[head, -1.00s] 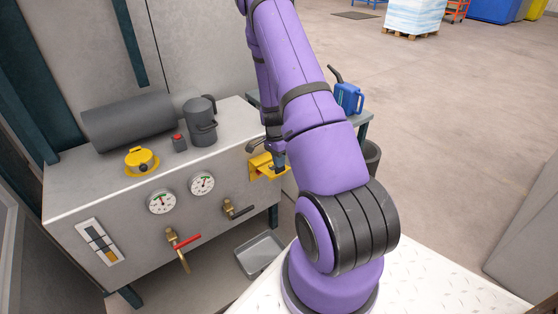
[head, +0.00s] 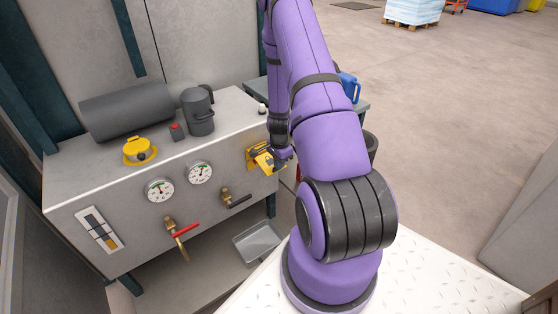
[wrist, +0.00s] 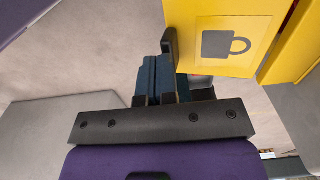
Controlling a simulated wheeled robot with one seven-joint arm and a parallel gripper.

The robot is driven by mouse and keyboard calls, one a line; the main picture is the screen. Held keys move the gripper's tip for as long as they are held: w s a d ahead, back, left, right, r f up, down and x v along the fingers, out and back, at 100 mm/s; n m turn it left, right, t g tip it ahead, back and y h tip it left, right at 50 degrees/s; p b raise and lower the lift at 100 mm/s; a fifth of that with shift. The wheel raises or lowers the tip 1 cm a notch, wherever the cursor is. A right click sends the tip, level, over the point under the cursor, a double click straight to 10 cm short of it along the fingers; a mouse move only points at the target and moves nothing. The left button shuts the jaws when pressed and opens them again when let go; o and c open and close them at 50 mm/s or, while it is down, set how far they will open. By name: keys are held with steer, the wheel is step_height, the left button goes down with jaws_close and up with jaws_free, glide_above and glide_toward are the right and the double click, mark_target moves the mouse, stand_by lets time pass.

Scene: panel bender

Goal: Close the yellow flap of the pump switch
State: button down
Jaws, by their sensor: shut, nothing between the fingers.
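The pump switch (head: 252,152) is a yellow box on the right part of the unit's front face. Its yellow flap (head: 265,161) stands out from the box, partly open. In the wrist view the flap (wrist: 250,20) shows a padlock sign at the top, with the yellow box (wrist: 300,45) at its right. My gripper (head: 281,164) is at the flap's outer side. In the wrist view my gripper (wrist: 160,65) is shut and empty, its fingers close beside the flap's left edge. I cannot tell whether they touch it.
The grey unit (head: 80,185) carries two gauges, a red-handled valve (head: 183,230) and a black-handled valve (head: 236,200). A yellow cap (head: 138,151) and a dark jug (head: 199,112) are on top. A grey tray (head: 258,243) lies below. A blue can (head: 349,88) is partly behind my arm.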

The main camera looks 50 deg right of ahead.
steer(key=w+d+f+t+h, duration=0.1)
steer(key=w+f+t, duration=0.4)
steer(key=f+t, duration=0.6)
steer(key=shift+w+d+f+t+h, duration=0.2)
steer(key=shift+w+f+t+h, duration=0.2)
steer(key=shift+f+h, duration=0.4)
steer(key=shift+w+r, duration=0.15)
steer(key=shift+r, duration=0.05)
stand_by(0.7)
steer(key=shift+r, duration=0.2)
steer(key=shift+w+d+r, duration=0.1)
steer(key=shift+w+r, duration=0.05)
steer(key=shift+r, duration=0.55)
